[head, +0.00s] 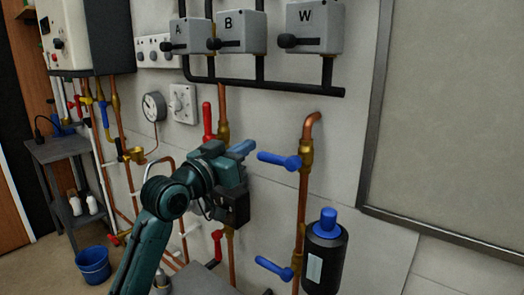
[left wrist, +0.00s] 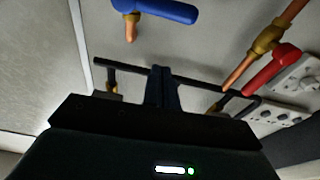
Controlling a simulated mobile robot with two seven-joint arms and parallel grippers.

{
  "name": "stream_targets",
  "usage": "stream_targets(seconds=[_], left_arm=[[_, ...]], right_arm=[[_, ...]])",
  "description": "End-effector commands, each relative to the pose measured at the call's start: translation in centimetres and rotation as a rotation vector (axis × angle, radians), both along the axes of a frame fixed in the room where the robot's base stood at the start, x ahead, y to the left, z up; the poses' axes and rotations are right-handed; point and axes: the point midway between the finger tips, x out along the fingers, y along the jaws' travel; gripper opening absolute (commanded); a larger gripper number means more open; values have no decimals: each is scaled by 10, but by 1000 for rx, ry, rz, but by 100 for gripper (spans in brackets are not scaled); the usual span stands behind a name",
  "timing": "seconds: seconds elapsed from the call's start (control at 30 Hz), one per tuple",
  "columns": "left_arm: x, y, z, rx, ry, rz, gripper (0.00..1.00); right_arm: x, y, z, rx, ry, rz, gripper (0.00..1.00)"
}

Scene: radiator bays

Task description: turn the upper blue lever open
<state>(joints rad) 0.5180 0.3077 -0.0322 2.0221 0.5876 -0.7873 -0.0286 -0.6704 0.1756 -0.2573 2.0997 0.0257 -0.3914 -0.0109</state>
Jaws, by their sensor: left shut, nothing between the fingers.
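The upper blue lever (head: 279,160) sits on a brass valve (head: 306,155) on the right copper pipe. It points left, level, across the upright pipe. My left gripper (head: 243,147) is shut and empty, a little left of the lever's free end and seemingly apart from it. In the left wrist view, the shut fingers (left wrist: 162,80) are at the middle, and a blue lever (left wrist: 168,11), seemingly the upper one, is at the top edge, apart from them. My right gripper is out of view.
A lower blue lever (head: 272,267) is on the same pipe, beside a black cylinder with a blue cap (head: 328,220). A red lever (head: 208,120) stands left of my gripper. Grey boxes A, B and W (head: 315,28) and a black pipe rail (head: 270,86) are above.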

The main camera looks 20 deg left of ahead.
Motion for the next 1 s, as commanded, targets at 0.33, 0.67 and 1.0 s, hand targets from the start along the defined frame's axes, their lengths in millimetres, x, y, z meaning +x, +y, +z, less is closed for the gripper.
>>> stream_targets(seconds=[0.33, 0.67, 1.0], left_arm=[[69, -25, 13, -2, 1, 0, 0], [70, -27, -24, 1, 2, 1, 0], [68, -26, -28, 0, -1, 1, 0]], right_arm=[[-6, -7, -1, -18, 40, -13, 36], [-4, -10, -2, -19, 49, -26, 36], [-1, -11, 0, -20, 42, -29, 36]])
